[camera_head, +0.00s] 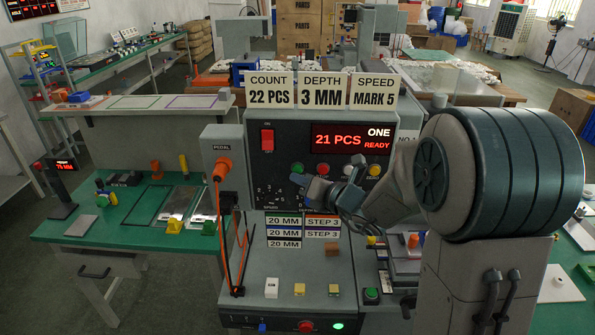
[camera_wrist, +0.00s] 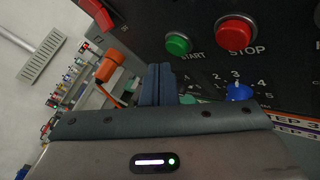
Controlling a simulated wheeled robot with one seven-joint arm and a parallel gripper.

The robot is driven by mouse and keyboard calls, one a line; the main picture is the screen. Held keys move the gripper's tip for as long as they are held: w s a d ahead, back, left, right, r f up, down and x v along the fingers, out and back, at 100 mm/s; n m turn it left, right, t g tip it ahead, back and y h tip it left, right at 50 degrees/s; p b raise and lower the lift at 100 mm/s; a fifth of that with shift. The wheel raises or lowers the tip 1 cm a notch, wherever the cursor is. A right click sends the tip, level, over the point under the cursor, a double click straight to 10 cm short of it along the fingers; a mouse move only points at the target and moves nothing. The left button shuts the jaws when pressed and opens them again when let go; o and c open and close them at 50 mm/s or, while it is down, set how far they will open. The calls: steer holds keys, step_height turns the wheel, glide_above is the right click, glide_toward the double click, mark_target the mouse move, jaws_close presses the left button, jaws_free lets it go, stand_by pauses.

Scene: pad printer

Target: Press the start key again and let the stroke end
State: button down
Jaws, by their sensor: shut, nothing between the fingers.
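The green start key (camera_wrist: 178,44), labelled START, sits on the dark panel of the pad printer (camera_head: 283,204). It also shows in the head view (camera_head: 297,168). My gripper (camera_wrist: 159,68) is shut and empty. In the wrist view its blue fingertips appear just below and left of the start key; I cannot tell how far in front of the panel they are. In the head view my gripper (camera_head: 299,180) shows just under the green key. The red display (camera_head: 350,139) reads "21 PCS", "ONE" and "READY". A sign (camera_head: 270,90) above reads "COUNT 22 PCS".
The red stop key (camera_wrist: 236,31) is right of the start key. A blue knob (camera_wrist: 239,92) sits on a numbered dial below it. An orange plug (camera_head: 222,168) with a cable is on the pedal box at the left. A red switch (camera_head: 267,140) is at the panel's upper left.

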steer(key=shift+w, duration=0.1)
stand_by(0.4)
steer(key=shift+w, duration=0.35)
steer(key=shift+w, duration=0.45)
stand_by(0.5)
steer(key=shift+s, duration=0.15)
steer(key=shift+s+b, duration=0.4)
steer(key=shift+s, duration=0.35)
